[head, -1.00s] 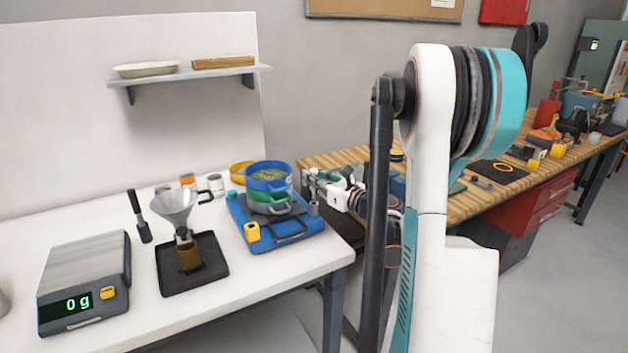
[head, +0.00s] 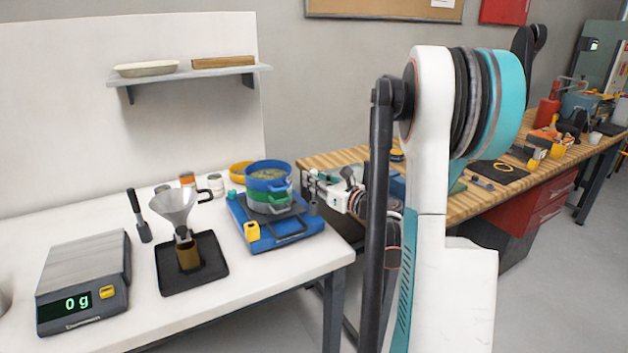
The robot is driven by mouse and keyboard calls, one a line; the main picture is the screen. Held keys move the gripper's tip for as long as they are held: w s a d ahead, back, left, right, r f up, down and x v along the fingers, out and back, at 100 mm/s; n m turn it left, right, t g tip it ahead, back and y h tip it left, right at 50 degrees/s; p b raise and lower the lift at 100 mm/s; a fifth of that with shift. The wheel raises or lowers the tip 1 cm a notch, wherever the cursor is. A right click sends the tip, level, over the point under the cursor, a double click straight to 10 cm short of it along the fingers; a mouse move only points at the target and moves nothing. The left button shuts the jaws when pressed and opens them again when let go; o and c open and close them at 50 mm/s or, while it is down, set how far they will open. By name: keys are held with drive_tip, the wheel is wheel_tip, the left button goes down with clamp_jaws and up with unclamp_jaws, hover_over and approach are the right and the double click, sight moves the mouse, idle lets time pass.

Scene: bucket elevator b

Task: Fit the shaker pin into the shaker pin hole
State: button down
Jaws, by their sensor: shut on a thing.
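The shaker (head: 268,240) is a blue base on the white table, with a stack of blue, green and grey sieves (head: 268,187) on it. My gripper (head: 312,190) is at the right side of the stack, above the right edge of the base. It is shut on a small grey upright piece (head: 314,207), which looks like the shaker pin. The fingertips are small and partly blurred at this distance. The shaker pin hole cannot be made out, nor whether the pin touches the base.
A funnel stand (head: 178,208) on a black tray (head: 205,275) and a scale reading 0 g (head: 82,285) stand to the left. A yellow ring (head: 241,172) and small jars lie behind the shaker. A wooden bench (head: 470,205) is at the right.

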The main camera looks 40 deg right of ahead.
drive_tip(key=shift+f+b, duration=0.35)
drive_tip(key=shift+f, duration=1.65)
drive_tip(key=c, duration=1.5)
unclamp_jaws()
drive_tip(key=s, duration=1.2)
drive_tip(key=shift+d, duration=0.15)
